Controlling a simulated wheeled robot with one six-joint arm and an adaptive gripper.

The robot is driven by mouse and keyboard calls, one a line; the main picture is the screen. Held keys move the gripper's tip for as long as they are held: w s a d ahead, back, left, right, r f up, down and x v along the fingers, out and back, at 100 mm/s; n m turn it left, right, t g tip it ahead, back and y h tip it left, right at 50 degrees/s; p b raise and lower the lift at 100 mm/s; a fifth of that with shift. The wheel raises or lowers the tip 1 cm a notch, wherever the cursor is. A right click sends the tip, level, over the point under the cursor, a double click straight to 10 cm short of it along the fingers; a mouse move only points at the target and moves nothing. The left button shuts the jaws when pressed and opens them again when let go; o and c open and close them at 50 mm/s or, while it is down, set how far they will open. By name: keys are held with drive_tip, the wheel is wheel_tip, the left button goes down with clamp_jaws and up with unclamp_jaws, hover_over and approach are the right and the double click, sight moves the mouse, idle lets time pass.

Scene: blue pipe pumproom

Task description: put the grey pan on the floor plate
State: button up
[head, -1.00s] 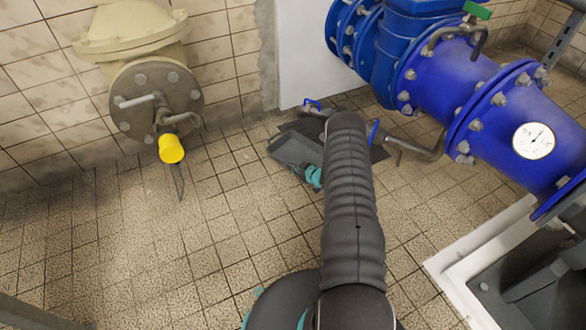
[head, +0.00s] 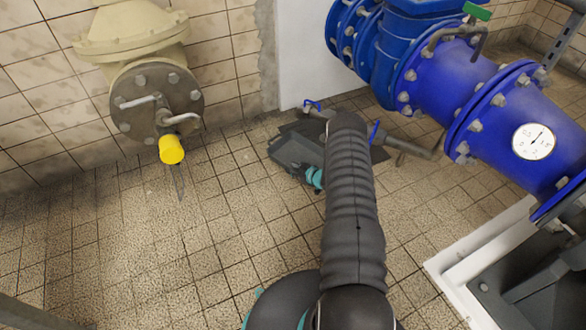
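A dark floor plate (head: 379,153) lies on the tiles near the wall, mostly behind my arm's forearm. A grey flat-sided shape (head: 291,151) shows left of the forearm, over or beside the plate's left part. It looks like the grey pan, but its outline merges with my wrist parts, and I cannot tell whether it touches the plate. A teal-capped joint of my wrist shows just below it. My gripper is hidden behind the forearm and wrist, so its fingers and any hold on the pan do not show.
Blue flanged pipes (head: 440,68) with a gauge (head: 534,141) stand at the upper right. A cream valve (head: 135,30) with a yellow cap (head: 171,150) juts from the left wall. A white-edged plinth (head: 470,250) is at lower right. The tiled floor (head: 150,250) at left is clear.

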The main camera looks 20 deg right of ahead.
drive_tip(key=p+v, duration=0.1)
drive_tip(key=v, duration=1)
drive_tip(key=w+d+r+g+h, duration=0.1)
drive_tip(key=w+r+h, duration=0.15)
drive_tip(key=r, duration=0.75)
drive_tip(key=w+d+r+g+h, duration=0.1)
drive_tip(key=w+r+h, duration=0.15)
drive_tip(key=r, duration=0.85)
drive_tip(key=s+a+r+m+g+h, duration=0.1)
drive_tip(key=s+a+r+m, duration=0.15)
drive_tip(key=r, duration=0.75)
drive_tip(key=s+a+r+m+h, duration=0.15)
drive_tip(key=a+r, duration=0.25)
drive_tip(key=r, duration=0.5)
drive_tip(key=w+a+v, duration=0.1)
drive_tip(key=a+v, duration=0.1)
drive_tip(key=v, duration=0.9)
drive_tip(key=s+a+r+g+y, duration=0.1)
drive_tip(key=s+a, duration=0.3)
drive_tip(key=s, duration=0.5)
drive_tip(key=s+a+r+m+g+y, duration=0.1)
drive_tip(key=s+a+r, duration=0.1)
drive_tip(key=s+a, duration=0.3)
drive_tip(key=s+a+r+g+y, duration=0.1)
drive_tip(key=s+a, duration=0.4)
drive_tip(key=s, duration=0.9)
drive_tip(key=shift+r+m+g, duration=0.3)
drive_tip(key=shift+r+m, duration=0.1)
drive_tip(key=shift+r, duration=0.3)
